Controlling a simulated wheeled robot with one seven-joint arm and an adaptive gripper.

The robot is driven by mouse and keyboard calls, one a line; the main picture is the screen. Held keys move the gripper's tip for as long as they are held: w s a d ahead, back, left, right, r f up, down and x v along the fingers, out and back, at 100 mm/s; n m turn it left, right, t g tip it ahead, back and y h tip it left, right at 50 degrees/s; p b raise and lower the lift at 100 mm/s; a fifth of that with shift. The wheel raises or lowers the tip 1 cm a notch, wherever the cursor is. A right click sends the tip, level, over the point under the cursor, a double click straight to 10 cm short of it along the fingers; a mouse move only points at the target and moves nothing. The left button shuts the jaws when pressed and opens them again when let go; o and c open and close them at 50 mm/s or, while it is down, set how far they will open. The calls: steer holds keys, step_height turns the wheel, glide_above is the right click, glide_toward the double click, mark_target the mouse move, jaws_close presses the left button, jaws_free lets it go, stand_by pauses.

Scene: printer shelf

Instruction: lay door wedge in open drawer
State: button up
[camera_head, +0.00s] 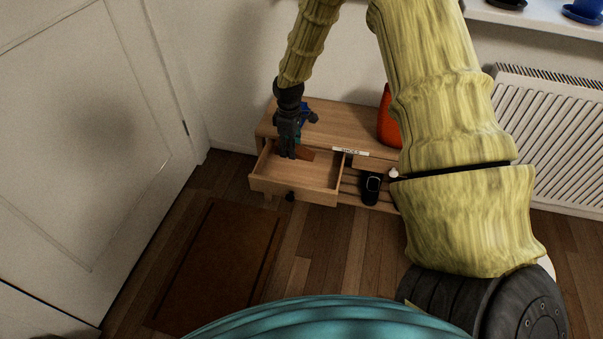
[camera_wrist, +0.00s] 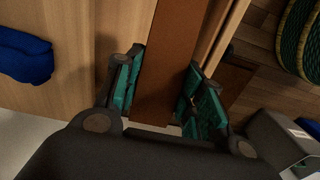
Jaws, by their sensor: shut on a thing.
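The brown door wedge (camera_wrist: 165,65) is between the teal pads of my gripper (camera_wrist: 160,90) in the wrist view. In the head view, my gripper (camera_head: 287,154) points down over the open drawer (camera_head: 296,185), at its back left part. Part of the wedge (camera_head: 305,154) shows to the right of the fingers. My gripper is shut on the wedge. The drawer is pulled out from the left side of the wooden bench, and its visible floor is bare. I cannot tell whether the wedge touches the drawer's floor.
The bench top (camera_head: 335,125) holds an orange-red object (camera_head: 388,118) and a blue item (camera_head: 306,109) behind my gripper. A "SHOES" label (camera_head: 351,151) sits on its front edge. A dark object (camera_head: 372,188) stands right of the drawer. A brown mat (camera_head: 220,265) lies on the floor.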

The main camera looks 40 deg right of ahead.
mark_target(295, 174)
steer(key=shift+d+f, duration=0.7)
steer(key=shift+f, duration=0.1)
steer(key=shift+s+f+b, duration=0.1)
steer(key=shift+f+b, duration=0.2)
steer(key=shift+f, duration=0.1)
step_height(295, 174, down, 9)
steer(key=shift+r+b, duration=0.1)
steer(key=shift+b, duration=1.1)
steer(key=o, duration=1)
steer(key=shift+o, duration=0.2)
step_height(295, 174, up, 12)
steer(key=p, duration=0.3)
